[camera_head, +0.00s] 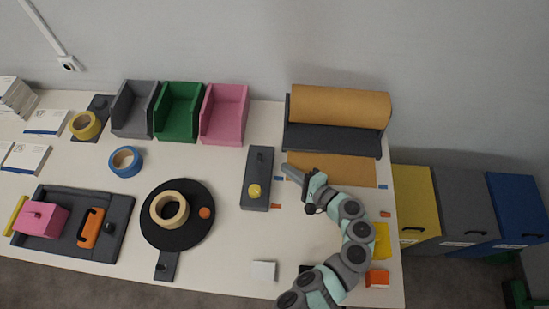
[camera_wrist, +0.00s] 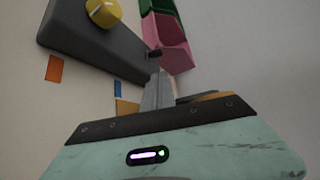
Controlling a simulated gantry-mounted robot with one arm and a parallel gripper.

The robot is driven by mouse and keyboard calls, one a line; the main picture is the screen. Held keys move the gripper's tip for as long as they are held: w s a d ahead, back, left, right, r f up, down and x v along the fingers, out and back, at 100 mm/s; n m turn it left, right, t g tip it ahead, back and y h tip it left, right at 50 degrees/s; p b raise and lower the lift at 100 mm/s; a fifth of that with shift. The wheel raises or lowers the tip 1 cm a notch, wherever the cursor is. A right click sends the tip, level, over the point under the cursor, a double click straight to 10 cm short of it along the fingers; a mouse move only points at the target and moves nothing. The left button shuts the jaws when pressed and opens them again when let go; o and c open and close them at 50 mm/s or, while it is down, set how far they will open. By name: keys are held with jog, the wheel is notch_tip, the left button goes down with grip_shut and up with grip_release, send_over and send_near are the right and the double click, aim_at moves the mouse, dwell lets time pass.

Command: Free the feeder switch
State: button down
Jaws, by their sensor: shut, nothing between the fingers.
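A long dark grey box (camera_head: 257,172), likely the feeder switch, stands right of the table's middle. It carries a small dark peg (camera_head: 259,156) toward its far end and a round yellow piece (camera_head: 254,190) toward its near end. The wrist view shows the box (camera_wrist: 95,50), the yellow piece with a pale line on top (camera_wrist: 102,12) and a dark peg (camera_wrist: 153,53). I cannot tell whether the yellow piece is fixed. My gripper (camera_head: 284,168) is shut and empty, just right of the box. Its fingers (camera_wrist: 158,90) appear below the peg in the wrist view; contact is unclear.
A brown paper roll (camera_head: 340,105) in a dark holder stands behind my gripper. Grey, green and pink bins (camera_head: 224,115) line the back. A black turntable (camera_head: 190,235) with a tape roll is to the left; a small dark box (camera_head: 166,268) touches its front.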

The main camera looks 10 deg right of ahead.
aim_at(268, 159)
jog(key=x, duration=0.9)
jog(key=shift+w+a, duration=0.15)
jog(key=shift+w, duration=0.2)
jog(key=shift+f, duration=0.15)
jog(key=shift+a+f+b, duration=0.1)
jog(key=shift+b, duration=0.5)
jog(key=shift+s+n+t+b, duration=0.15)
jog(key=shift+n+t+b, duration=0.15)
jog(key=shift+b, duration=0.45)
